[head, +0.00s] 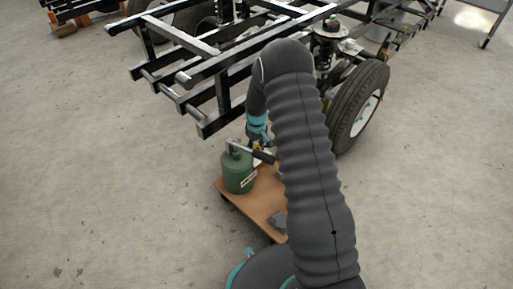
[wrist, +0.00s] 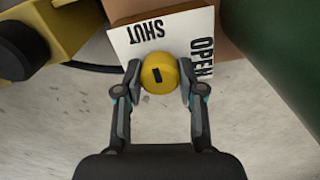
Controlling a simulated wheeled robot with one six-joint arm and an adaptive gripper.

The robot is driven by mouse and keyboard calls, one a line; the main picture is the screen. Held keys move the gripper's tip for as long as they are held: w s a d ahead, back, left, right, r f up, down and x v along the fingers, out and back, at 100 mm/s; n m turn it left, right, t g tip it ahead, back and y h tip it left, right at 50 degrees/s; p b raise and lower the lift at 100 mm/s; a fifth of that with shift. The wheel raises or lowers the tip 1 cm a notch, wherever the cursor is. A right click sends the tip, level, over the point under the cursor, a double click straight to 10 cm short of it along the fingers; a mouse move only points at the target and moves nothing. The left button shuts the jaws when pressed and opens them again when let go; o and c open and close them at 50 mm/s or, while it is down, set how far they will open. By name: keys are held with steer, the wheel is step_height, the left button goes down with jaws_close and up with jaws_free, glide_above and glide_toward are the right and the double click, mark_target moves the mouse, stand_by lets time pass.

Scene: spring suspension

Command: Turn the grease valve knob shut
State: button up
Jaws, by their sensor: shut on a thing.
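The grease valve knob (wrist: 159,73) is a round yellow knob with a short dark mark on its face. It stands in front of a white plate (wrist: 125,42) lettered SHUT and OPEN, both words upside down or turned in the wrist view. The dark mark lies nearly level, tilted slightly. My gripper (wrist: 159,78) is shut on the knob, one finger on its left side and one on its right.
A green canister (head: 239,172) stands on a brown wheeled board (head: 258,206); its green side (wrist: 285,50) fills the wrist view's right. A yellow part with a black cap (wrist: 22,48) is at the left. The black frame (head: 205,75) and wheel (head: 358,105) are behind. Floor at left is clear.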

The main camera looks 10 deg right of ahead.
mark_target(257, 147)
steer(key=o, duration=1.1)
steer(key=shift+o, duration=0.2)
step_height(257, 147, up, 12)
